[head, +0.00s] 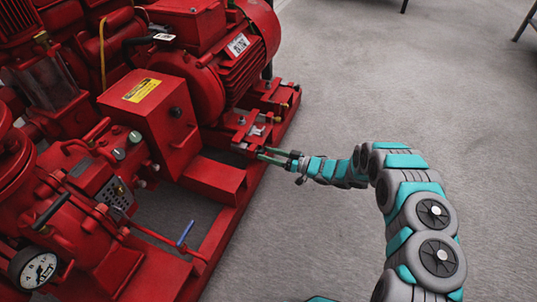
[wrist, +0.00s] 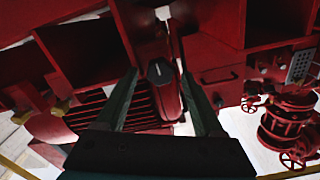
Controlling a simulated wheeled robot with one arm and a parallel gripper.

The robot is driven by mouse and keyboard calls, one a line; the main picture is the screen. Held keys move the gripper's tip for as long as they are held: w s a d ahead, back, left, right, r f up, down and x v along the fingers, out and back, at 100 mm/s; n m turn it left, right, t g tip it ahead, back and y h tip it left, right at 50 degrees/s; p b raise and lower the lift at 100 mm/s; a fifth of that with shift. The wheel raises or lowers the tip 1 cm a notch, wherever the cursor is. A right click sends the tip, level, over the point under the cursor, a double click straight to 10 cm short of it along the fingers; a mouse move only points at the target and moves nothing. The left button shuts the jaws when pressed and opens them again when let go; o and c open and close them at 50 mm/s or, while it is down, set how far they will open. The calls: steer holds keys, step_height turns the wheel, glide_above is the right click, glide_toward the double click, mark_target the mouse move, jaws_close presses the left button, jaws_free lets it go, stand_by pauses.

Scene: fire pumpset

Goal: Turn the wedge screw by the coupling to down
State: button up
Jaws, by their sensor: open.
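My gripper (head: 262,154) reaches in from the right to the red base frame beside the motor. Its two dark green fingers are apart. In the wrist view my gripper (wrist: 159,73) is open, with one finger on each side of a red rounded piece (wrist: 165,92) with a short pale mark near its top. This piece may be the wedge screw; I cannot tell for certain. No contact with the fingers is visible. In the head view the fingers and frame obscure the spot, and I cannot make out the screw there.
The red motor (head: 240,55) stands just behind my gripper. A red box with a yellow label (head: 142,90) is to the left. A blue-handled lever (head: 186,232) and a pressure gauge (head: 36,269) are at lower left.

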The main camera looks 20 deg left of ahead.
steer(key=shift+c, duration=0.2)
jaws_close()
